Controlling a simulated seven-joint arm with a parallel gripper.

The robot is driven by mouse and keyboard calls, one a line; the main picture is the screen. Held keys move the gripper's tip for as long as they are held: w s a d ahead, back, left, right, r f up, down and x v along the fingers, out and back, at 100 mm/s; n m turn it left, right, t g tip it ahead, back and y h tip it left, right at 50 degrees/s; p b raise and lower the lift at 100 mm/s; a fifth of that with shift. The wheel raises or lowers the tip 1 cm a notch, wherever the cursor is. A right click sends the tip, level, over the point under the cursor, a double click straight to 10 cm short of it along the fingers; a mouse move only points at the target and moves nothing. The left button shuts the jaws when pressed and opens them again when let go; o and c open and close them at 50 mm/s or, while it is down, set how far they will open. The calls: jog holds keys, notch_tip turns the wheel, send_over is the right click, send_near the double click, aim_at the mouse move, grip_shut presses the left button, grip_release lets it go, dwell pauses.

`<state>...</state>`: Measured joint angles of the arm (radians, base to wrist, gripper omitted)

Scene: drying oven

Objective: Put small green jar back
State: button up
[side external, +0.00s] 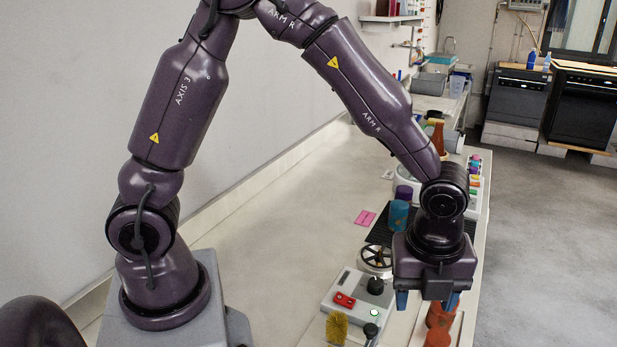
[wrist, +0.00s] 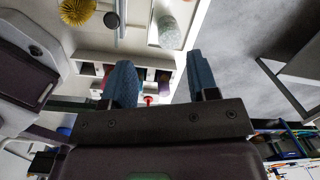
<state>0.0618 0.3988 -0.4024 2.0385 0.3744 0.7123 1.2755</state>
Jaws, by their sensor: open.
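My gripper (side external: 426,302) hangs low over the right edge of the bench in the side view, its two blue fingers apart. In the wrist view the gripper (wrist: 162,78) is open, with nothing held between the fingers. A pale grey-green, speckled cylinder (wrist: 170,32) shows beyond the fingers, near a white edge; it may be the small green jar, but I cannot be sure. In the side view no small green jar can be made out clearly. Orange-red pieces (side external: 438,338) stand just below the gripper and are partly hidden by it.
A control box (side external: 352,296) with a red switch and black knob lies left of the gripper. A yellow spiky ball (side external: 337,327) sits in front of it. A teal container (side external: 398,215) and a handwheel (side external: 376,258) stand behind. The bench's left part is clear.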

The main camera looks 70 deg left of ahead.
jog(key=s+a+r+n+t, duration=0.2)
jog(key=s+a+r+n, duration=0.4)
jog(key=n, duration=0.5)
jog(key=s+a+r+n+t, duration=0.2)
jog(key=s+a+r+n, duration=0.5)
jog(key=r+n, duration=0.3)
jog(key=shift+s+r+n+t+h, duration=0.3)
jog(key=shift+s+n, duration=0.45)
jog(key=shift+n, duration=0.15)
